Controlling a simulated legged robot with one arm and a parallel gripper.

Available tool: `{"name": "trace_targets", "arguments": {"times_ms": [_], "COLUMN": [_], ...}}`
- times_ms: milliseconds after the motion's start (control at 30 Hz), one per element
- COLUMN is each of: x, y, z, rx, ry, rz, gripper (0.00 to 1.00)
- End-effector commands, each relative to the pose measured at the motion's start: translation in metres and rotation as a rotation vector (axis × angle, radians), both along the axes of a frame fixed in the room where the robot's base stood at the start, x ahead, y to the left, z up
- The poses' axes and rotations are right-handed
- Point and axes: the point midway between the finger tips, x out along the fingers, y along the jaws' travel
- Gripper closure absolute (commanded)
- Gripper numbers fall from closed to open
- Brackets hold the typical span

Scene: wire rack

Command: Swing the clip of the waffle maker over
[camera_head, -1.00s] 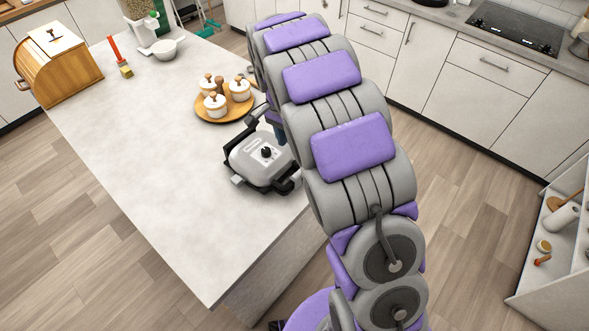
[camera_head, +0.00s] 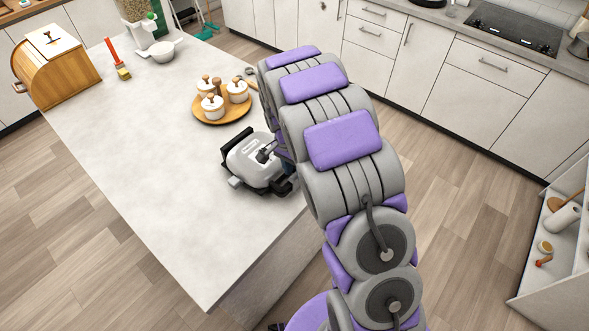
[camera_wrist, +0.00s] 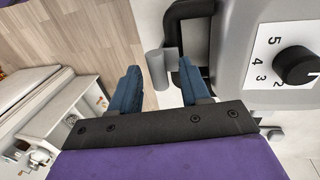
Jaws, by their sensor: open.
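The waffle maker (camera_head: 247,158) is a grey, closed appliance near the counter's right edge in the head view. In the wrist view, its grey body (camera_wrist: 234,50) and black dial (camera_wrist: 294,66) with numbers fill the right side. A black bracket (camera_wrist: 187,62) with a grey cylinder (camera_wrist: 155,70) sticks out from its side; I cannot tell for sure whether this is the clip. My gripper (camera_wrist: 160,86) is open, its blue fingers pointing toward these parts. The right finger is close to the bracket's lower end; contact is unclear. My arm covers part of the waffle maker in the head view.
A round wooden tray (camera_head: 201,114) with white jars stands behind the waffle maker on the counter (camera_head: 150,180). The front left of the counter is clear.

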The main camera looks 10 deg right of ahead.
Motion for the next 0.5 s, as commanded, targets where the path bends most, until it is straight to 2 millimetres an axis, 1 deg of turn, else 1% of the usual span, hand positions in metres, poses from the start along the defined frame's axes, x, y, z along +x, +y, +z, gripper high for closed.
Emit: {"name": "trace_targets", "arguments": {"times_ms": [33, 67, 500], "x": [0.0001, 0.0001, 0.0002], "y": [-0.0002, -0.0002, 0.0009], "z": [0.0001, 0.0001, 0.0002], "rx": [0.000, 0.000, 0.000], "ry": [0.000, 0.000, 0.000], "rz": [0.000, 0.000, 0.000], "gripper": [0.53, 0.56, 0.98]}}
